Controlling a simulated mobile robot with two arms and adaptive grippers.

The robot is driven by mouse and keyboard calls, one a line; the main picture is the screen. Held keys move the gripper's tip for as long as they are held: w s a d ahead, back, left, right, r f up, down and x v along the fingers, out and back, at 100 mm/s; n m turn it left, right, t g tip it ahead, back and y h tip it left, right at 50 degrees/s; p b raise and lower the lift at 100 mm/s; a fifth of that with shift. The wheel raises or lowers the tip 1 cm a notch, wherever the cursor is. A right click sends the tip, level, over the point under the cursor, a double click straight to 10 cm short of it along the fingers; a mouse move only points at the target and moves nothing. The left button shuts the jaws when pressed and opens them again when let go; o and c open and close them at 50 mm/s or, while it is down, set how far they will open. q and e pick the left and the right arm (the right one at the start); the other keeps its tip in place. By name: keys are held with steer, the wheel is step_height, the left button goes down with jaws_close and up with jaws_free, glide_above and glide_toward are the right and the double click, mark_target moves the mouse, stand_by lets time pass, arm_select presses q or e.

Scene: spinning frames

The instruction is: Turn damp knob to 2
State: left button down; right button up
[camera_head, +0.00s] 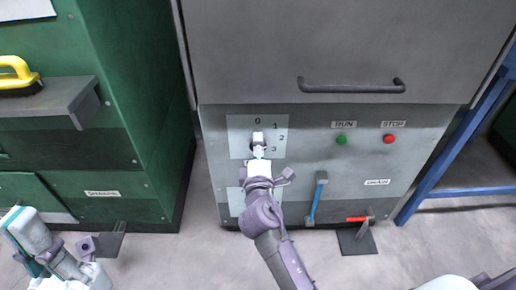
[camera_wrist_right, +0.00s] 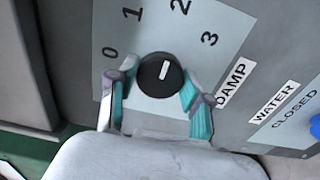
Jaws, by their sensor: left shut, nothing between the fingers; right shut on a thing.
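The damp knob (camera_wrist_right: 160,75) is a round black knob with a white mark, on a pale plate (camera_wrist_right: 235,20) numbered 0 to 3 and labelled DAMP. In the right wrist view its white mark points up and slightly right, roughly toward the 2 (camera_wrist_right: 180,7). My right gripper (camera_wrist_right: 155,98) is shut on the knob, one teal-padded finger on each side. In the head view my right gripper (camera_head: 258,150) covers most of the knob on the grey machine's front. My left gripper (camera_head: 22,226) is shut and empty at the lower left, away from the knob.
A green RUN button (camera_head: 341,140) and a red STOP button (camera_head: 389,139) sit to the right. A blue lever (camera_head: 317,198) and a red lever (camera_head: 357,219) are lower down. A dark handle (camera_head: 350,87) is above. A green cabinet (camera_head: 130,100) stands left, with a yellow brush (camera_head: 18,72).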

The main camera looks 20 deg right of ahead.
steer(key=shift+f, duration=0.15)
steer(key=o, duration=1.2)
steer(key=shift+c, duration=0.2)
